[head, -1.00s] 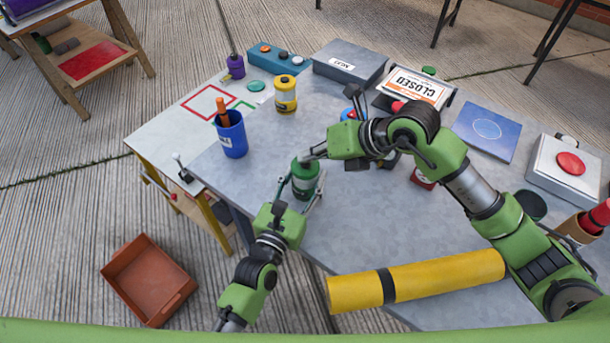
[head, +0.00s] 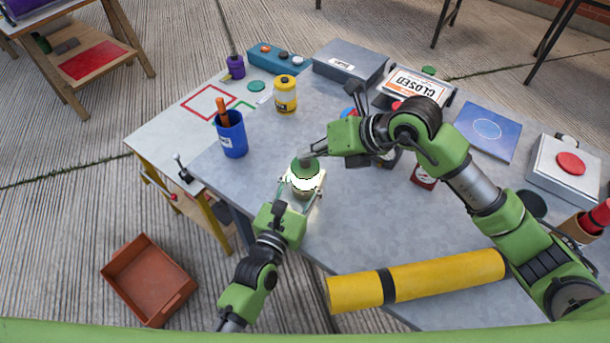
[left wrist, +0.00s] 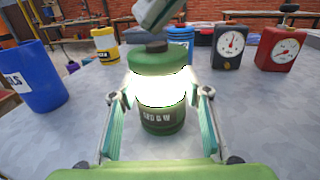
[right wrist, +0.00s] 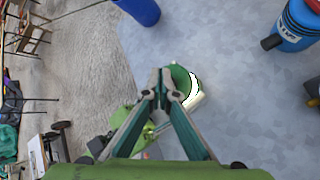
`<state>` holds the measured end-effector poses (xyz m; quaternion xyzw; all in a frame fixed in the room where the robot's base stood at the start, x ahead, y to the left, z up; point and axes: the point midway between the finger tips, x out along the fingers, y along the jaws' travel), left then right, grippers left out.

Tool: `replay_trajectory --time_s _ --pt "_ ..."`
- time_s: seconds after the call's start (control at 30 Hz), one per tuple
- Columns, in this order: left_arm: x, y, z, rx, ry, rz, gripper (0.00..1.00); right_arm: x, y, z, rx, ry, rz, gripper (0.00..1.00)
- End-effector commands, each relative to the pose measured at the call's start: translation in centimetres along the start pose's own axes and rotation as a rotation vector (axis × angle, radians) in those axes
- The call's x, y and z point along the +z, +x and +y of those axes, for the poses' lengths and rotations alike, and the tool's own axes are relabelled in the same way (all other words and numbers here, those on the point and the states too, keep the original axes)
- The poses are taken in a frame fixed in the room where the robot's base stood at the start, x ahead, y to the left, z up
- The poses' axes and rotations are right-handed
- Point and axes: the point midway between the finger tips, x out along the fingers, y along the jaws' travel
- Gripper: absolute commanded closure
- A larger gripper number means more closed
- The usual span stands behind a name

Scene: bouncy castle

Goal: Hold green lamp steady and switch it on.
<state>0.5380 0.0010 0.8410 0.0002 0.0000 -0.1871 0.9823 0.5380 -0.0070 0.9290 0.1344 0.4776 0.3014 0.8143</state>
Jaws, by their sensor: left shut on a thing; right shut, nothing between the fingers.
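The green lamp (head: 306,166) stands upright on the grey table, and its middle band glows bright white. In the left wrist view, the lamp (left wrist: 162,122) shows a green cap with a dark button on top and a green base with pale lettering. My left gripper (head: 302,187) is shut around the lamp, one finger on each side. My right gripper (head: 309,156) is shut and empty, its tips at the lamp's top. In the right wrist view, the shut tips (right wrist: 161,76) partly cover the lamp (right wrist: 184,80). I cannot tell whether they touch the button.
A blue cup (head: 232,137) and a yellow canister (head: 285,95) stand behind to the left. Two gauge boxes, one black (left wrist: 232,46) and one red (left wrist: 280,48), stand to the right. A yellow roll (head: 440,274) lies along the front. The table between is clear.

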Motion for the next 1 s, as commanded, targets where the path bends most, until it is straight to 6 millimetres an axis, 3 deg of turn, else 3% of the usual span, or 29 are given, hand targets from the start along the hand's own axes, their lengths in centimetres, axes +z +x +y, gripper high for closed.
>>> replay_trajectory --time_s 0.23,0.7,1.0 --pt "-0.1 0.0 0.0 0.0 0.0 0.001 0.88 0.3 -0.3 0.2 0.0 0.0 -0.001 1.0" --pt "-0.1 0.0 0.0 0.0 0.0 0.001 0.88 2.6 -3.5 2.6 0.001 -0.001 -0.002 1.0" --pt "-0.1 0.0 0.0 0.0 0.0 0.001 0.88 3.0 -4.2 3.1 0.0 0.001 0.0 1.0"
